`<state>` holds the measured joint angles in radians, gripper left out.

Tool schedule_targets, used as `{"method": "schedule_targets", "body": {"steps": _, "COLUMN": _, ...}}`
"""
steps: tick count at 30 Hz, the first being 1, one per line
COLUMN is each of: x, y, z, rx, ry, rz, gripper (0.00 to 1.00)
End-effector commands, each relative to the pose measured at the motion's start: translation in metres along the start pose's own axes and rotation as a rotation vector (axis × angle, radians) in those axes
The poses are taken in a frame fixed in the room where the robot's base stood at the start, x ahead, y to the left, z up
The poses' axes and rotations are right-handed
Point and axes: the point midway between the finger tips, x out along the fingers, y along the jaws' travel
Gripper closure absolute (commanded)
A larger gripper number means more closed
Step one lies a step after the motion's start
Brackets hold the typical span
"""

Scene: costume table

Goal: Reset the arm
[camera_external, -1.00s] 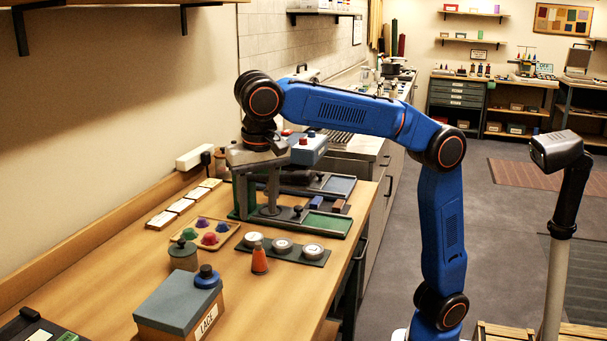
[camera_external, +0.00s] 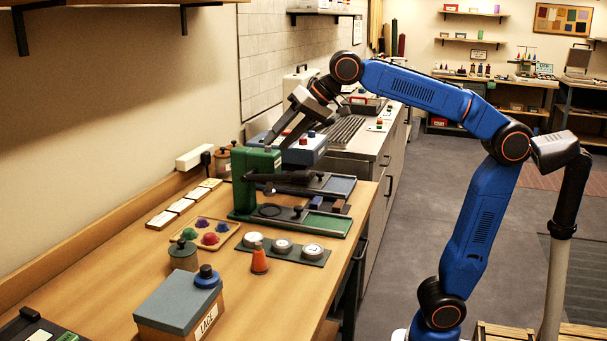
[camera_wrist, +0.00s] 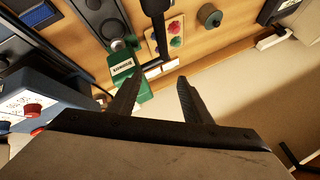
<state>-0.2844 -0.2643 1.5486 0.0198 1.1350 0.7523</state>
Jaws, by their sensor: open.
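My gripper (camera_external: 284,138) is up above the far part of the workbench, near the top of a green press-like device (camera_external: 245,178) with a dark lever arm. In the wrist view my gripper's two dark fingers (camera_wrist: 155,98) stand apart with nothing between them. The green device (camera_wrist: 125,65) with its white label shows beyond the fingers there, tilted in the picture. My blue arm reaches over from the right, bent at a high elbow.
A blue-grey box (camera_external: 305,150) with buttons is close behind the green device.

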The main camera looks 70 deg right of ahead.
Motion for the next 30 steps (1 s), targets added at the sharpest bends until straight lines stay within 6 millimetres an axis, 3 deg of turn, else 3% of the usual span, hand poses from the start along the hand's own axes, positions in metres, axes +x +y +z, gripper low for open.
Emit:
{"method": "schedule_targets", "body": {"steps": 5, "x": -0.013, "y": 0.03, "z": 0.001, "rx": -0.007, "ry": 0.038, "rz": -0.018, "gripper": 0.55}}
{"method": "schedule_targets", "body": {"steps": 11, "x": -0.005, "y": 0.072, "z": 0.041, "rx": 0.06, "ry": -0.05, "rz": 0.026, "gripper": 0.55}}
{"method": "schedule_targets", "body": {"steps": 17, "x": 0.007, "y": 0.116, "z": 0.104, "rx": 0.171, "ry": -0.207, "rz": 0.108, "gripper": 0.55}}
{"method": "schedule_targets", "body": {"steps": 24, "x": 0.011, "y": 0.172, "z": 0.194, "rx": 0.327, "ry": -0.422, "rz": 0.23, "gripper": 0.55}}
{"method": "schedule_targets", "body": {"steps": 30, "x": 0.007, "y": 0.201, "z": 0.244, "rx": 0.41, "ry": -0.542, "rz": 0.303, "gripper": 0.55}}
